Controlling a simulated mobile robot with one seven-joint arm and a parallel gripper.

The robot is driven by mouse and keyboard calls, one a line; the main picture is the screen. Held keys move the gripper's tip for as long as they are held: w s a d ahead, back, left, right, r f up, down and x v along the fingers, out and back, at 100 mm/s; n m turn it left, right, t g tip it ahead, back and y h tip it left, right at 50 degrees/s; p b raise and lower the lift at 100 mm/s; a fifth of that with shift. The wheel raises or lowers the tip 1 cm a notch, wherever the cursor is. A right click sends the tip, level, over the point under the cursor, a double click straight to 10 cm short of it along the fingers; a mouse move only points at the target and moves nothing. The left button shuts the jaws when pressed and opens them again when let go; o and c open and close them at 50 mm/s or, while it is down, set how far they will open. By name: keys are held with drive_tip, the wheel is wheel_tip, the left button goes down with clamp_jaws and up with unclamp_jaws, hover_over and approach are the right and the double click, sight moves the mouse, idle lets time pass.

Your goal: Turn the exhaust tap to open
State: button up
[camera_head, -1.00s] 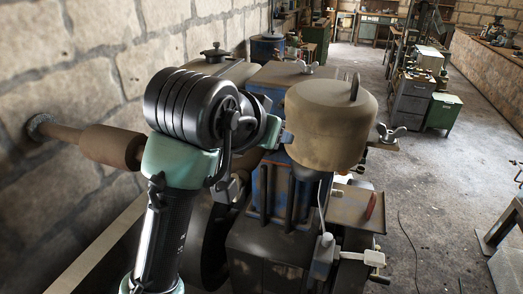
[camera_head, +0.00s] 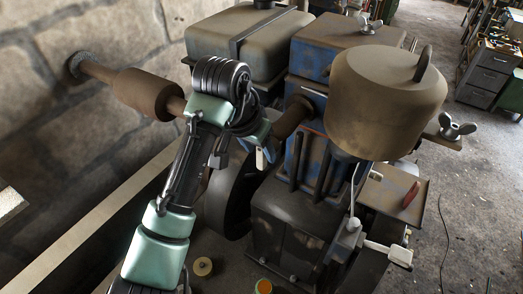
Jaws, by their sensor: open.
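The brown exhaust pipe with its thick muffler (camera_head: 148,94) runs from the stone wall at the left toward the blue engine block (camera_head: 312,160). My arm crosses in front of it, and a brown pipe piece (camera_head: 293,116) shows again on the engine side. I cannot make out the exhaust tap; my wrist and gripper may hide it. My gripper (camera_head: 256,152) is open beside the exhaust pipe, left of the engine block. Its fingers are small and partly hidden, and I cannot tell whether they touch anything.
A large brown canister (camera_head: 386,105) stands on the engine at the right. A dark tank (camera_head: 248,42) sits behind my wrist. A wingnut (camera_head: 455,127), a red lever (camera_head: 411,194) and a white handle (camera_head: 388,252) stick out at the right. Open floor lies further right.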

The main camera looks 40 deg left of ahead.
drive_tip(key=shift+x, duration=1.3)
clamp_jaws()
